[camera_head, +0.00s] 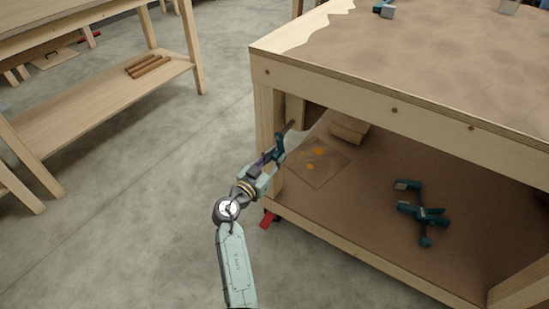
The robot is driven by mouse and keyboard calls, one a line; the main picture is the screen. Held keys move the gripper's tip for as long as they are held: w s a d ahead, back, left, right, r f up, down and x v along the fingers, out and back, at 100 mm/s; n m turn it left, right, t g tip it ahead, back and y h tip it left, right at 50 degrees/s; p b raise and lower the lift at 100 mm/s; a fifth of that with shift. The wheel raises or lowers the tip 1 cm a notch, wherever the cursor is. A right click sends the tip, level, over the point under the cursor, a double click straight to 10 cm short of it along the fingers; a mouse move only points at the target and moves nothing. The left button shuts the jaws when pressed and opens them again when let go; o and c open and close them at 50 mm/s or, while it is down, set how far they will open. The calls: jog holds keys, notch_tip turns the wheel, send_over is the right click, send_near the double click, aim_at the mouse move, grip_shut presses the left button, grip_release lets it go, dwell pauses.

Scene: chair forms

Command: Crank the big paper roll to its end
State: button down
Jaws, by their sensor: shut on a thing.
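My gripper (280,146) is at the left end of the workbench, beside its corner leg and just under the top. It is shut on what looks like the crank handle, mostly hidden by the fingers. A thin dark bar (291,126) shows just above the fingertips. The big paper roll cannot be clearly made out. A brown sheet-like covering (420,65) with a ragged left edge lies over the workbench top (305,30), leaving a pale strip bare.
The workbench's lower shelf (355,215) holds a teal and black tool (423,215), a wooden block (349,129) and an orange-spotted sheet (318,161). A red piece (267,220) is by the leg. Another bench (100,95) stands left, with open floor between.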

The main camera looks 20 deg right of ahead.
jog(key=shift+s+d+r+n, duration=0.1)
jog(key=shift+s+d+n, duration=0.1)
jog(key=shift+n, duration=0.4)
jog(key=shift+s+d+n, duration=0.1)
jog(key=shift+s+n, duration=0.1)
jog(key=shift+n, duration=0.4)
notch_tip(320, 180, up, 7)
jog(key=s+d+n+p, duration=0.2)
jog(key=n+p, duration=0.7)
jog(key=n, duration=0.7)
jog(key=shift+s+n, duration=0.35)
jog(key=shift+n, duration=0.05)
jog(key=c, duration=1.4)
grip_release()
